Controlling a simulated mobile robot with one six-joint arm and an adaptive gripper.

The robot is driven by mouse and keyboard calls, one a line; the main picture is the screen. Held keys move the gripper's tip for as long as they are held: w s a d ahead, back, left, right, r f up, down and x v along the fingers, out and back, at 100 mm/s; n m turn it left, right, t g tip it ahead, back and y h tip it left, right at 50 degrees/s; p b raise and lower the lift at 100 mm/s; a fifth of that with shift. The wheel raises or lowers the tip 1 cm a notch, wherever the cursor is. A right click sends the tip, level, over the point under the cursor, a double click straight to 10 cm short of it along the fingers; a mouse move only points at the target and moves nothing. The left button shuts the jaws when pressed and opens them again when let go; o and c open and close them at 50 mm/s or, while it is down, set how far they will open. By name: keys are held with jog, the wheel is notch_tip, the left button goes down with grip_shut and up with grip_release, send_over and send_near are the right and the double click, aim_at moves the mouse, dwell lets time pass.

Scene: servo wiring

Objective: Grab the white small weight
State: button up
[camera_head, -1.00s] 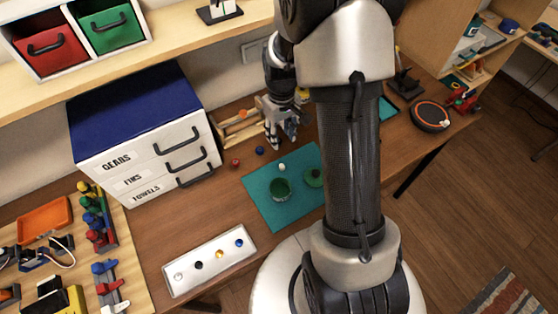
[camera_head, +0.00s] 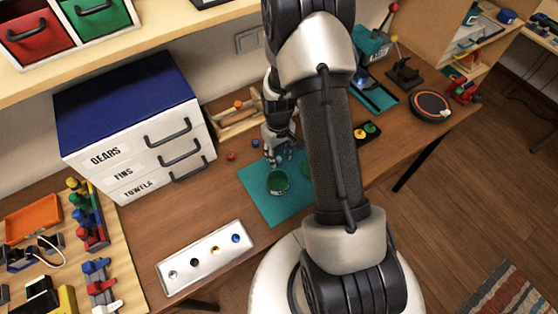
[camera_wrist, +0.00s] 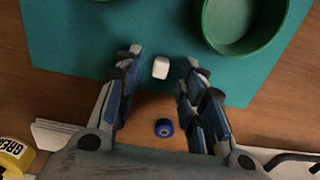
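The white small weight (camera_wrist: 160,67) lies on the teal mat (camera_wrist: 70,45), close to the mat's near edge in the wrist view. My gripper (camera_wrist: 162,60) is open, its two fingers on either side of the weight, with visible gaps and nothing held. In the head view my gripper (camera_head: 279,160) is low over the back part of the mat, and I cannot make out the weight there. A green round open container (camera_wrist: 240,20) stands on the mat to the right of the weight in the wrist view; it also shows in the head view (camera_head: 278,183).
A blue small weight (camera_wrist: 164,127) lies on the wooden table between my finger bases in the wrist view. A red one (camera_head: 231,156) lies left of it. The drawer cabinet (camera_head: 130,130) stands left, a white holder (camera_head: 205,262) in front. A yellow roll (camera_wrist: 14,157) is at lower left.

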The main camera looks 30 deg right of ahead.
jog(key=shift+f, duration=0.3)
jog(key=shift+r, duration=0.1)
grip_shut()
